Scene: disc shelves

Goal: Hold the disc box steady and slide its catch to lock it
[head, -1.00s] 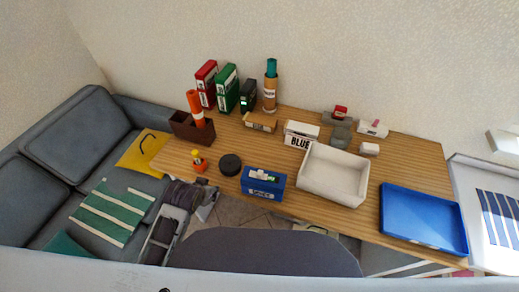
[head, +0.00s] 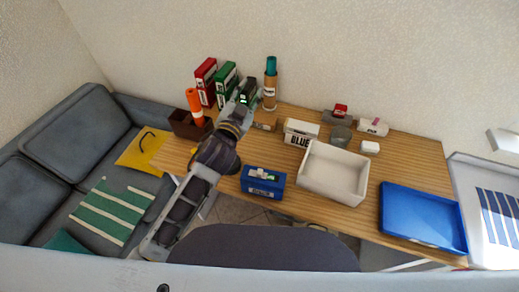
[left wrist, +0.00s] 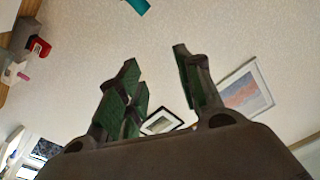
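A blue box (head: 262,187) with pale lettering on its front stands near the table's front edge in the head view. Small white and green parts (head: 262,174) sit on its top; I cannot tell which is the catch. My left gripper (head: 243,97) is over the back of the table, behind the blue box and apart from it, by a dark box with a green light. In the left wrist view its fingers (left wrist: 158,75) are spread with nothing between them, against wall and pictures. The blue box is not in that view. My right gripper is not in view.
Red (head: 205,79) and green (head: 226,82) boxes and a cork-coloured tube (head: 270,92) stand at the back. A white bin (head: 333,190) is right of the blue box. A blue tray (head: 422,240) lies at far right, with bare table between.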

